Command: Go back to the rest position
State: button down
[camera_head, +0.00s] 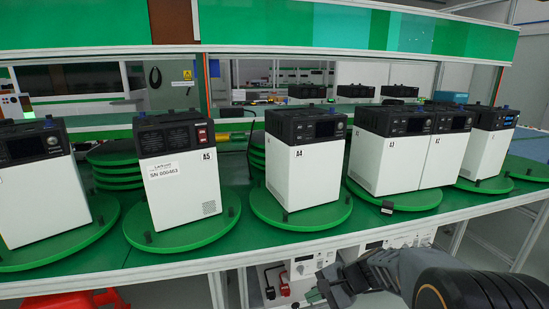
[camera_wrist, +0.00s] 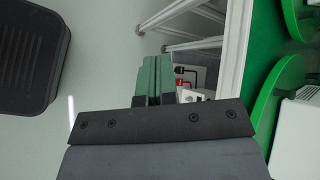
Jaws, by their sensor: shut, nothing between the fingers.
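My gripper (camera_head: 318,296) shows at the bottom of the head view, in front of and below the bench edge, with my dark arm reaching in from the lower right. In the wrist view its two green fingers (camera_wrist: 156,78) are pressed together with nothing between them. It is apart from the bench and from the white devices. The fingertips are small in the head view.
White devices with black tops, such as A5 (camera_head: 183,190) and A4 (camera_head: 305,176), stand on green turntables (camera_head: 300,222) along the bench (camera_head: 160,258). Sockets and cables (camera_head: 277,281) sit below the bench edge. A red stool (camera_head: 72,300) is at lower left.

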jog(key=s+d+r+n+t+h+p, duration=0.1)
jog(key=s+d+r+n+h+p, duration=0.2)
jog(key=r, duration=0.7)
jog(key=s+d+r+n+h+p, duration=0.3)
jog(key=s+r+n+h+p, duration=0.3)
jog(key=s+r+p, duration=0.3)
jog(key=shift+s+d+r+n+t+h, duration=0.15)
jog(key=shift+s+r+n+t+h, duration=0.2)
jog(key=shift+r+n, duration=0.25)
jog(key=c, duration=1.9)
grip_release()
